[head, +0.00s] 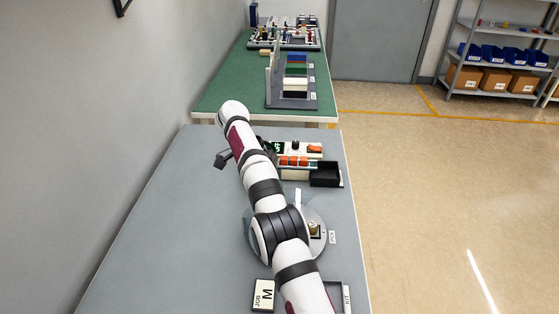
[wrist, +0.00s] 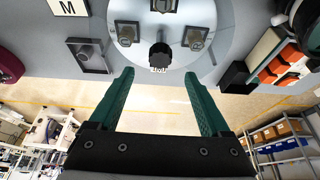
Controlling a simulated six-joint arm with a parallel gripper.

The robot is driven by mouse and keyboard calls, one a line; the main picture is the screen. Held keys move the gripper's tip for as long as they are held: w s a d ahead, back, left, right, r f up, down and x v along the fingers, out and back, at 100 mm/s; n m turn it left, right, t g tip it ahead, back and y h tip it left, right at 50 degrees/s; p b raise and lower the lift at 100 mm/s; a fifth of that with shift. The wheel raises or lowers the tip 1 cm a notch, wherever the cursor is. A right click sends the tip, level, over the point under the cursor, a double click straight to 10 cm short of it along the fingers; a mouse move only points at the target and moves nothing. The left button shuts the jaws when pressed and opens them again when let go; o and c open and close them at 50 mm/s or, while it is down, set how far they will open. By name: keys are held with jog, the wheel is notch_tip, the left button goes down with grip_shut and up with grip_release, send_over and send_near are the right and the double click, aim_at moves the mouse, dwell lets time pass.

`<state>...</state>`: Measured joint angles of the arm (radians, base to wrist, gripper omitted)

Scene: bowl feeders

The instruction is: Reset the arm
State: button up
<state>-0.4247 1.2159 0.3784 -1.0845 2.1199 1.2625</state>
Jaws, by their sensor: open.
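My gripper (wrist: 159,76) shows in the wrist view with its two green fingers wide apart and nothing between them. A round grey plate (wrist: 226,12) with a black knob (wrist: 160,56) and small square fixtures lies beyond the fingertips. In the head view my white, black and maroon arm reaches over the grey table (head: 165,230) and covers part of the round plate (head: 320,218). The gripper's fingers cannot be made out in the head view.
A feeder unit with orange parts (head: 292,161) and a black bin (head: 325,175) stand beyond the plate. A JOB M card (head: 264,295) and a KIT tray (head: 334,292) lie at the near end. The table's left side is clear. A green table (head: 225,90) stands behind.

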jog(key=s+d+r+n+y, duration=0.1)
jog(key=s+d+r+n, duration=0.35)
jog(key=s+r, duration=0.25)
jog(key=s+d+r+n+y, duration=0.2)
jog(key=s+d+r+n, duration=0.1)
jog(key=s+d+r, duration=0.3)
jog(key=s+f+n+y, duration=0.1)
jog(key=s+f+n, duration=0.1)
jog(key=s, duration=1.1)
jog(key=s+d+f+n+y, duration=0.1)
jog(key=s+f+n+y, duration=0.1)
jog(key=s, duration=1.1)
notch_tip(320, 180, down, 2)
jog(key=shift+f+n, duration=0.15)
jog(key=shift+n, duration=0.4)
